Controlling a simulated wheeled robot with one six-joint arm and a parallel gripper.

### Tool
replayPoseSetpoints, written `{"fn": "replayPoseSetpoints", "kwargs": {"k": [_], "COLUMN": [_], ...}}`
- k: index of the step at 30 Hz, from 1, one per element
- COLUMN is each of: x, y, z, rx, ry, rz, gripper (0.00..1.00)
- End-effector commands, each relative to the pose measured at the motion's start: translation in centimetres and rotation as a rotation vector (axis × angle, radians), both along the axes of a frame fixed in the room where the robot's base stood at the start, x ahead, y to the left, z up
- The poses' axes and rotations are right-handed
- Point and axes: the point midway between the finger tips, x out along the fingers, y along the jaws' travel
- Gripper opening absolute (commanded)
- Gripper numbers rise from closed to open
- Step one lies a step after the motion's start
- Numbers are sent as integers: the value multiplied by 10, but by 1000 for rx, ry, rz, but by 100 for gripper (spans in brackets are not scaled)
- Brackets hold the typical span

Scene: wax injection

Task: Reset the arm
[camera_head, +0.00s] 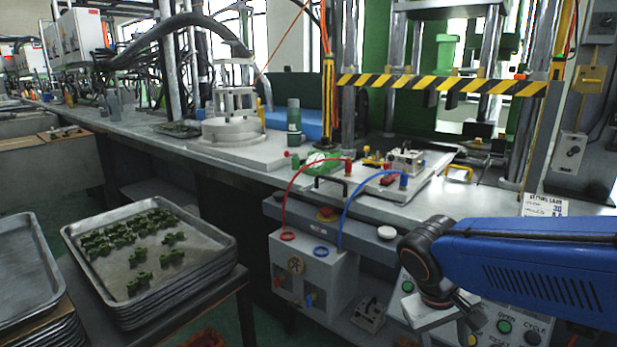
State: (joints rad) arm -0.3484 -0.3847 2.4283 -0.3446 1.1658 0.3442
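My blue arm (540,265) reaches in from the right edge, in front of the press bench. Its dark wrist joint (425,250) bends downward at the arm's left end. My gripper (440,310) hangs below the wrist, in front of the control panel with the green OPEN and CYCLE buttons (518,329). Its pale body shows, but the fingers are not clear, so I cannot tell whether it is open or shut. No held object can be made out.
A stack of metal trays (185,285) with several green wax parts (130,238) stands at the lower left. Another tray stack (25,270) is beside it. The workbench (255,155) holds a white mould plate (405,180) with red and blue hoses. A striped barrier (440,84) crosses the press.

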Motion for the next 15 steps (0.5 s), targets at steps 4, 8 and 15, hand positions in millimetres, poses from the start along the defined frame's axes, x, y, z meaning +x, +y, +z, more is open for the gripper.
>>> {"fn": "replayPoseSetpoints", "kwargs": {"k": [4, 8, 15], "x": [-18, -33, -52], "y": [-10, -15, -19], "z": [8, 15, 28], "rx": [104, 185, 296], "ry": [-68, -137, -281], "rz": [-32, -51, -74], "gripper": [52, 52, 52]}}
